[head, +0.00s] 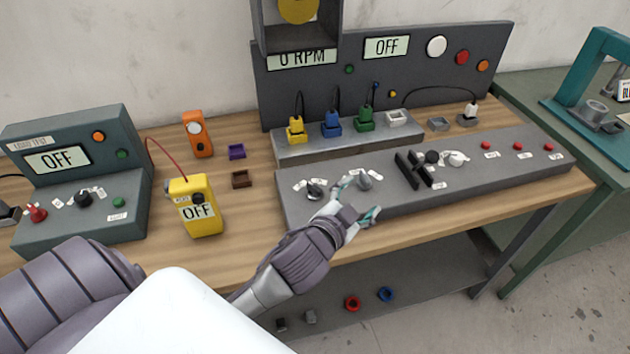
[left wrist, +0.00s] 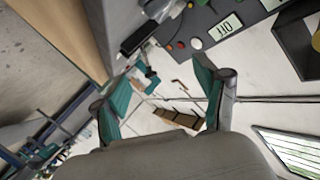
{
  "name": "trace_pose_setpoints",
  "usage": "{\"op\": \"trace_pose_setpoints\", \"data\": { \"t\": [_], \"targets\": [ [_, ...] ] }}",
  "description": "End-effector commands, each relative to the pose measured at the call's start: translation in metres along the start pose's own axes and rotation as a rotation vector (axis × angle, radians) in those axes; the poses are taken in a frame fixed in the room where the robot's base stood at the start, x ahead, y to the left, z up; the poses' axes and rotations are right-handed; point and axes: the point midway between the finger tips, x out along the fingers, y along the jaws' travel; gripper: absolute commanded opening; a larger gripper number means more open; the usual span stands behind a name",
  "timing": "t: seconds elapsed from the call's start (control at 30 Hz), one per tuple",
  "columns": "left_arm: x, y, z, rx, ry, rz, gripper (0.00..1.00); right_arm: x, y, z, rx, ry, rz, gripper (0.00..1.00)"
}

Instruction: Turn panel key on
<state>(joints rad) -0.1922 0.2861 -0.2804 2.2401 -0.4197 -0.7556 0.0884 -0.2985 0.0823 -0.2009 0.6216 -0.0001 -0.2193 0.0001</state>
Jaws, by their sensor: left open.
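The long grey control panel (head: 400,203) lies along the front of the bench. Near its left end are a dark knob with white labels (head: 315,190) and a grey knob (head: 364,180). I cannot tell which of them is the key. My left gripper (head: 358,201) is open, with nothing between its fingers. It is over the panel's front edge, close in front of the grey knob and right of the dark knob. I cannot tell whether a finger touches the panel. In the left wrist view the open fingers (left wrist: 160,90) frame only background. My right gripper is out of view.
The upright board's display (head: 387,46) reads OFF. A yellow meter (head: 197,206) and a light-test box (head: 75,170) stand left of the panel. Black levers (head: 412,168), a white knob (head: 455,158) and red buttons (head: 518,146) sit farther right on the panel.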

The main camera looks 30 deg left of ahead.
Motion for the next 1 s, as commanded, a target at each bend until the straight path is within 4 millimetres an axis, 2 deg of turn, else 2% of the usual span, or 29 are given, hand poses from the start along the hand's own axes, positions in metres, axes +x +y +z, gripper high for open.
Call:
{"op": "trace_pose_setpoints", "data": {
  "t": [0.03, 0.07, 0.1, 0.17, 0.2, 0.3, 0.37, 0.4, 0.47, 0.5, 0.57, 0.6, 0.67, 0.7, 0.77, 0.8, 0.9, 1.0],
  "targets": [
    [0.012, -0.009, -0.039, 0.072, 0.152, -0.032, 0.73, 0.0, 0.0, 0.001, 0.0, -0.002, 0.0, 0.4],
    [0.016, -0.013, -0.064, 0.123, 0.252, -0.048, 0.73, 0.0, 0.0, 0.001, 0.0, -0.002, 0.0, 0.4],
    [0.018, -0.014, -0.099, 0.201, 0.395, -0.064, 0.73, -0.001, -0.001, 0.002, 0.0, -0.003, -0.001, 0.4],
    [0.014, -0.009, -0.15, 0.34, 0.622, -0.072, 0.73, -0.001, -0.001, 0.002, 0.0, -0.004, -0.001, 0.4],
    [0.008, -0.001, -0.178, 0.444, 0.769, -0.063, 0.73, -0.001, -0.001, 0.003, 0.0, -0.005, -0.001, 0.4],
    [-0.013, 0.032, -0.223, 0.734, 1.098, 0.009, 0.73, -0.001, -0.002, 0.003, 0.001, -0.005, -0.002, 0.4],
    [-0.023, 0.054, -0.229, 0.93, 1.259, 0.089, 0.73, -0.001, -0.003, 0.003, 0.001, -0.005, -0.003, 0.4],
    [-0.027, 0.068, -0.224, 1.068, 1.347, 0.16, 0.73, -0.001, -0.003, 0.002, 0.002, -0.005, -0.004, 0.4],
    [-0.027, 0.082, -0.207, 1.283, 1.444, 0.289, 0.73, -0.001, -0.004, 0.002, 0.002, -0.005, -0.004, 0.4],
    [-0.023, 0.085, -0.189, 1.428, 1.481, 0.394, 0.73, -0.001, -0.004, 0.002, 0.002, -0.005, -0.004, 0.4],
    [-0.012, 0.078, -0.156, 1.645, 1.488, 0.572, 0.73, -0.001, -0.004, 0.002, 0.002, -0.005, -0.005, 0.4],
    [-0.003, 0.066, -0.133, 1.778, 1.461, 0.702, 0.73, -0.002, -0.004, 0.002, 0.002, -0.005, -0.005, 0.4],
    [0.01, 0.037, -0.099, 1.951, 1.373, 0.903, 0.73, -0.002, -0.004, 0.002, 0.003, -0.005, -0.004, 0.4],
    [0.017, 0.013, -0.08, 2.044, 1.294, 1.035, 0.73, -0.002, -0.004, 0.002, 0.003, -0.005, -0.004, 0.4],
    [0.024, -0.027, -0.056, 2.147, 1.152, 1.216, 0.73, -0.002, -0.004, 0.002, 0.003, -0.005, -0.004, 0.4],
    [0.026, -0.053, -0.044, 2.192, 1.054, 1.321, 0.73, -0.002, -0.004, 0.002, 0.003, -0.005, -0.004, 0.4],
    [0.024, -0.107, -0.025, 2.245, 0.837, 1.523, 0.73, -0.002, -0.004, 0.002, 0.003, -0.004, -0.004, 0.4],
    [0.018, -0.14, -0.016, 2.25, 0.696, 1.641, 0.73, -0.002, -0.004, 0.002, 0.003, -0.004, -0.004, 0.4]
  ]
}}
